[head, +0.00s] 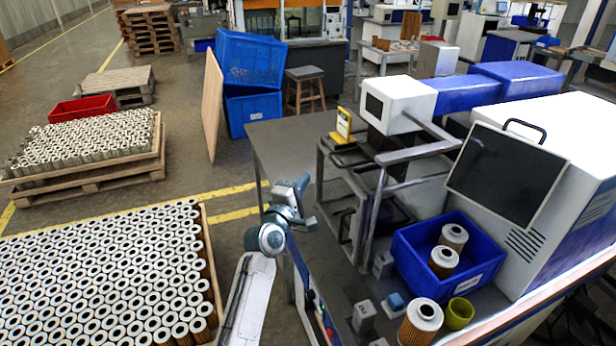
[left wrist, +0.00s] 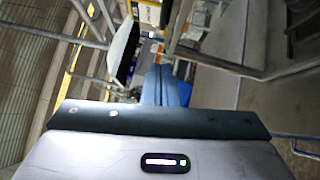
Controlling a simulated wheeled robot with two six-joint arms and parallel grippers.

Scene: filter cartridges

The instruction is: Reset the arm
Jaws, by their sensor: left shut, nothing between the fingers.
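My left arm comes up from the bottom middle of the head view, and its gripper (head: 302,184) is raised over the floor gap left of the grey workbench. In the left wrist view the left gripper's fingers (left wrist: 163,72) lie together, shut and empty. It touches no cartridge. My right gripper is in neither view. A blue bin (head: 408,262) on the bench holds two filter cartridges, one cartridge (head: 453,236) behind the other (head: 443,262). Another cartridge (head: 420,322) stands outside the bin, beside a small yellow-green cup (head: 459,313).
A pallet packed with cartridges (head: 100,275) fills the lower left, and another loaded pallet (head: 85,140) stands behind it. A machine with a dark screen (head: 508,175) stands right of the bin. A metal frame (head: 345,200) stands right of my gripper. Stacked blue crates (head: 250,60) stand farther back.

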